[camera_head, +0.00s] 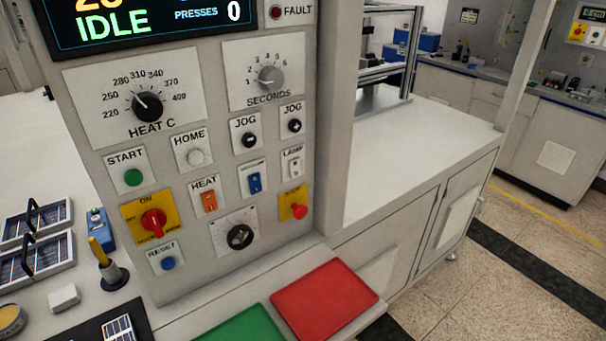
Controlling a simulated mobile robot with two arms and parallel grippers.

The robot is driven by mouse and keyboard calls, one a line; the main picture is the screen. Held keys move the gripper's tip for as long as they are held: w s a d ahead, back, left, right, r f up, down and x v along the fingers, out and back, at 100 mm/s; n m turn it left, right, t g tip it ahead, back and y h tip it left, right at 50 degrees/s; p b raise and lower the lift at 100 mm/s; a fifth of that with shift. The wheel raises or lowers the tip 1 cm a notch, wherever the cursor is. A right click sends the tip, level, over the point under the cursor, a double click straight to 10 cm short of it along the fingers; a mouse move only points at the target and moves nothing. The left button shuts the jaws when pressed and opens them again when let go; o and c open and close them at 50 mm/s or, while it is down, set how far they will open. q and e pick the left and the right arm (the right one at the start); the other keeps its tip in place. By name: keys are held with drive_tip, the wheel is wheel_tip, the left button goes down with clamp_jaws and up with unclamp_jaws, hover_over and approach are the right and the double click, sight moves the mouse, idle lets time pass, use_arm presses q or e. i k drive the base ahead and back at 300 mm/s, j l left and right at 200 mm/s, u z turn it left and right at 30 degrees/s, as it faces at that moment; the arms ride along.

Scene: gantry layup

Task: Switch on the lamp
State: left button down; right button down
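The lamp switch (293,167) is a small white rocker on a white plate labelled LAMP, at the right side of the grey control panel (210,275). It sits below the right JOG button and above the red stop button on a yellow plate. I cannot tell its rocker position at this size. No lamp that I can identify is in view. Neither of my grippers shows in the head view.
An orange HEAT rocker (209,201), a blue rocker (255,183), the JOG buttons and a red stop button (299,211) are close by. A red tray (324,299) and a green tray (241,327) lie below the panel. A grey post stands right of it.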

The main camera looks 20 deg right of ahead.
sight(294, 164)
drive_tip(key=k+l, duration=0.1)
drive_tip(key=k, duration=0.55)
drive_tip(key=z, duration=1.55)
